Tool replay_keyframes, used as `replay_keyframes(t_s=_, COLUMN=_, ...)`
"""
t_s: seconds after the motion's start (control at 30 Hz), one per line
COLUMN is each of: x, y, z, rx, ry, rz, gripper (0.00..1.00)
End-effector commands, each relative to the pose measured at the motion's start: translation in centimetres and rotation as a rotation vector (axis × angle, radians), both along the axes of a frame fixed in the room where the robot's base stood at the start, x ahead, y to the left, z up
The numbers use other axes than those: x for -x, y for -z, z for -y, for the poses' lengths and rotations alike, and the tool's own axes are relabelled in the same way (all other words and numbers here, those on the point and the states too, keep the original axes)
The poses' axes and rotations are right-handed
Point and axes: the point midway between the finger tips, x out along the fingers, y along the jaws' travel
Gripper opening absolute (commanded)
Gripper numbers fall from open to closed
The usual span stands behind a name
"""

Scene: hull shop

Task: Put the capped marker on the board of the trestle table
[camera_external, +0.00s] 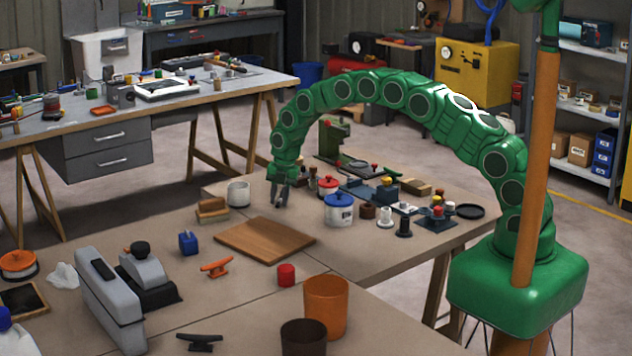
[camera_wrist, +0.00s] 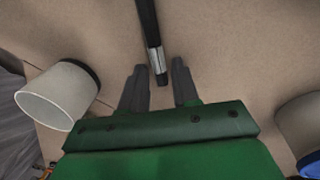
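The capped marker (camera_wrist: 149,28) is a dark, slim stick with a pale band near its lower end. It lies on the tan tabletop in the wrist view. My gripper (camera_wrist: 159,70) is open, its two fingers on either side of the banded end with gaps to both. In the external view my gripper (camera_external: 279,196) points down at the tabletop behind the board; I cannot make out the marker there. The board (camera_external: 264,240) is a flat brown wooden rectangle with nothing on it. It lies on the tan trestle table (camera_external: 370,256).
A white cup (camera_external: 238,194) stands left of my gripper, near wooden blocks (camera_external: 212,211). A blue-lidded pot (camera_external: 339,210) and a red-lidded pot (camera_external: 328,186) stand to the right. An orange cleat (camera_external: 216,267) and a red cylinder (camera_external: 286,275) lie in front of the board.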

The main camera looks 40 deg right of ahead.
Motion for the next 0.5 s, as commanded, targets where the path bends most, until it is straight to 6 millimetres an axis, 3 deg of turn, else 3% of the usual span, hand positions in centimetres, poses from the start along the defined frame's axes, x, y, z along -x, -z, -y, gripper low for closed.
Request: replay_keyframes(t_s=0.5, x=0.01, y=-0.58, z=0.04, rx=0.000, ry=0.000, rz=0.001, gripper=0.41)
